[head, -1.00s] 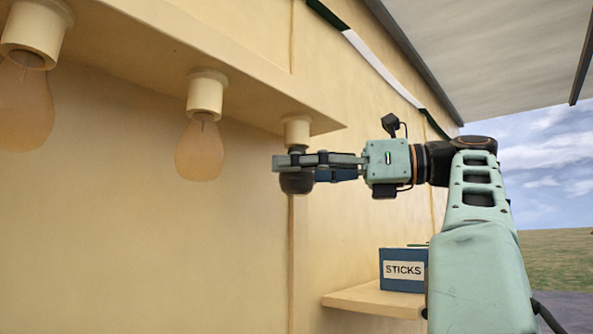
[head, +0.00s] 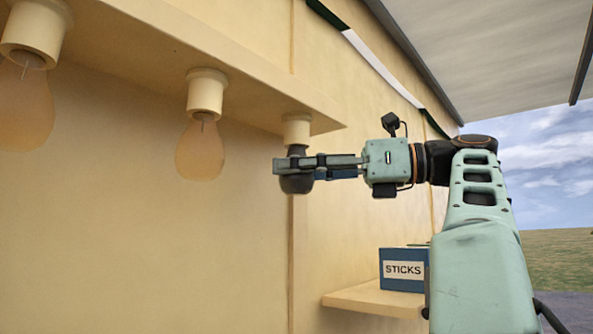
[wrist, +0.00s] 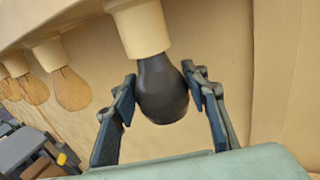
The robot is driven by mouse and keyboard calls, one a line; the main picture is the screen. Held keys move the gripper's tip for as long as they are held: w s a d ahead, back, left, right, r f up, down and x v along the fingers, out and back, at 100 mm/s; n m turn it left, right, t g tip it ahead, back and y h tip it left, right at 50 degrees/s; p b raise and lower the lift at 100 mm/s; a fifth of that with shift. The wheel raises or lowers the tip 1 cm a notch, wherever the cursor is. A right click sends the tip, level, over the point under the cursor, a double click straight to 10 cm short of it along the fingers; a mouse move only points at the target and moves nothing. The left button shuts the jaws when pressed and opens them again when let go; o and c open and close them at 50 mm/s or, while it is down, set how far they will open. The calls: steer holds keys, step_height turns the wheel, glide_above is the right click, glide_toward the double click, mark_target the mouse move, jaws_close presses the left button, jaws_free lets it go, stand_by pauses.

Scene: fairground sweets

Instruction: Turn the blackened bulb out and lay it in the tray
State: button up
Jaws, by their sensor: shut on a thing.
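The blackened bulb (head: 297,185) hangs upright at the right end of the row, its neck up at a cream socket (head: 296,128). In the wrist view the dark bulb (wrist: 162,85) meets its socket (wrist: 141,29) with no gap that I can see. My gripper (head: 292,165) reaches in level from the right and is shut on the bulb. In the wrist view one finger pad lies on each side of the glass. I cannot make out the tray in either view.
Amber bulbs (head: 200,148) hang in sockets to the left under the cream ledge (head: 240,92). A blue box marked STICKS (head: 404,270) stands on a small shelf (head: 372,299) at lower right. The air below the blackened bulb is clear.

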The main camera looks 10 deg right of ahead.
mark_target(297, 195)
steer(key=shift+a+f+m+t+h+b, duration=0.1)
steer(key=shift+f+m+t+h+b, duration=0.05)
steer(key=shift+m+t+h+b, duration=3)
steer(key=shift+r+n+y+b, duration=0.2)
steer(key=shift+n+y+b, duration=0.25)
steer(key=shift+b, duration=0.3)
steer(key=shift+f, duration=0.2)
steer(key=shift+f+b, duration=1.75)
steer(key=shift+f, duration=0.35)
steer(key=s+d+f, duration=0.3)
steer(key=s+d, duration=0.1)
steer(key=s, duration=0.2)
steer(key=shift+s+d, duration=0.25)
steer(key=shift+d, duration=0.15)
